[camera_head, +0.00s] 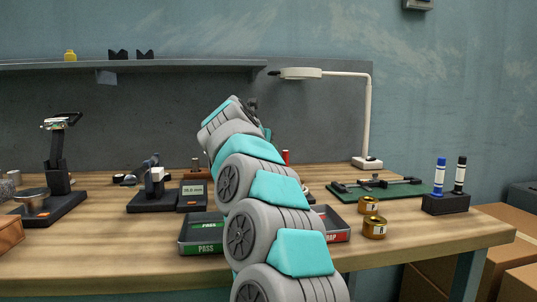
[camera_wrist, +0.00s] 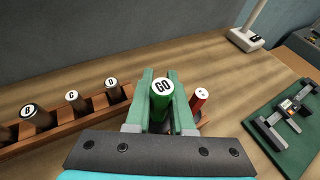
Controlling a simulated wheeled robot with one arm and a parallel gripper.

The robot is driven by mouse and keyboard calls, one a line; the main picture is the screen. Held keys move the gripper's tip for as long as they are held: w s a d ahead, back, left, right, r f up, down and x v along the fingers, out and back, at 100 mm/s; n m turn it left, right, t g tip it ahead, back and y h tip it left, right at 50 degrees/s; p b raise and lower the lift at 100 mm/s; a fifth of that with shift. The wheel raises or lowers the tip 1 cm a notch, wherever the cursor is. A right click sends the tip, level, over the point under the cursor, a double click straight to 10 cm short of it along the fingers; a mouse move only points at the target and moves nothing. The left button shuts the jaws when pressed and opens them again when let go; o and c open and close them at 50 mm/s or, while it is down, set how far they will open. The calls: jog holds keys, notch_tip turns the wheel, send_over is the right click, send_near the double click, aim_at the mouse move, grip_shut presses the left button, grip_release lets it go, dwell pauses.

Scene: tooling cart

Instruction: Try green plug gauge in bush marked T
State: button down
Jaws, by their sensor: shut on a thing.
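My gripper (camera_wrist: 162,76) is shut on the green plug gauge (camera_wrist: 162,92), whose white end cap reads GO. The gauge sits between the two green fingers in the wrist view; its lower end is hidden behind the gripper body. In the head view my arm hides the gripper and the gauge. Two brass bushes with pale labels stand on the bench at the right: a rear bush (camera_head: 369,205) and a front bush (camera_head: 375,228). Their letters are too small to read, so I cannot tell which is marked T. My gripper is away from both, further back on the bench.
A red gauge (camera_wrist: 199,98) stands just right of my gripper. A wooden rack (camera_wrist: 80,123) with several lettered pins is at left. A green PASS tray (camera_head: 203,250) and red SCRAP tray (camera_head: 335,237) sit at the front. A lamp (camera_head: 367,163) and green mat (camera_head: 420,191) are behind the bushes.

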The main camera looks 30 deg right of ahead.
notch_tip(320, 180, up, 10)
jog(key=p, duration=0.3)
jog(key=shift+f, duration=0.15)
dwell(0.9)
